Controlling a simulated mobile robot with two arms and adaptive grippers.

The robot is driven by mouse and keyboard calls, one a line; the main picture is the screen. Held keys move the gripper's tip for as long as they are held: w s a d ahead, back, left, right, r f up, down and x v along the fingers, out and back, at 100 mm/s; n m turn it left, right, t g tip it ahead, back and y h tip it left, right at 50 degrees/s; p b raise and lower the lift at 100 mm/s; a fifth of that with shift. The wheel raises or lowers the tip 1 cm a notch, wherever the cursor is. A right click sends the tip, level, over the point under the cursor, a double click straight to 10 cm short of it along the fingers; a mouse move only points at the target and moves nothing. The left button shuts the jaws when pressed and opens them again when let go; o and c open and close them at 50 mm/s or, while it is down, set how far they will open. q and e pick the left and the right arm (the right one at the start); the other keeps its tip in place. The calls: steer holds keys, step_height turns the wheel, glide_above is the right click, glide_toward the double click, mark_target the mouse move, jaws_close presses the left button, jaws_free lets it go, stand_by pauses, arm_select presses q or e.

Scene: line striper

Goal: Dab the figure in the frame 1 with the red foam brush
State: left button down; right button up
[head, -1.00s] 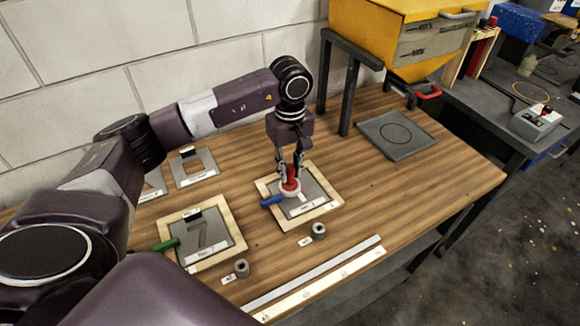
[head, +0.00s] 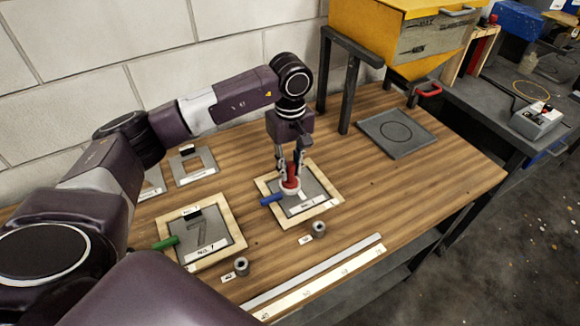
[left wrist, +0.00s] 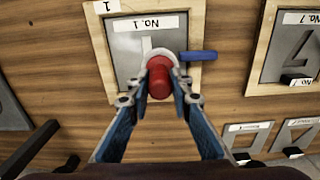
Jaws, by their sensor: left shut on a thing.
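My left gripper (head: 290,178) is shut on the red foam brush (head: 292,171), which it holds upright over frame 1. The brush also shows between the blue-sided fingers in the left wrist view (left wrist: 160,77). Its pale round foam end faces down; I cannot tell whether it touches the plate. Frame 1 (head: 328,184) is a wooden rim around a grey plate labelled No. 1, also in the left wrist view (left wrist: 97,45). The figure 1 (left wrist: 147,43) is a light cut-out, partly hidden by the brush. My right gripper is not in view.
A blue handle (head: 271,200) sticks out beside frame 1. Frame No. 7 (head: 240,239) with a green handle (head: 166,244) lies left. Two small grey cylinders (head: 319,229) stand in front. A long ruler (head: 330,286) lies near the front edge. A dark plate (head: 397,134) lies right.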

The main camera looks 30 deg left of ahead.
arm_select(q)
steer(key=shift+f+b, duration=0.4)
steer(key=shift+f, duration=0.05)
stand_by(0.6)
steer(key=shift+r+p, duration=1.1)
steer(key=shift+r, duration=1.2)
steer(key=shift+r, duration=0.1)
steer(key=shift+r+p, duration=1.35)
steer(key=shift+r, duration=1.05)
steer(key=shift+d, duration=0.1)
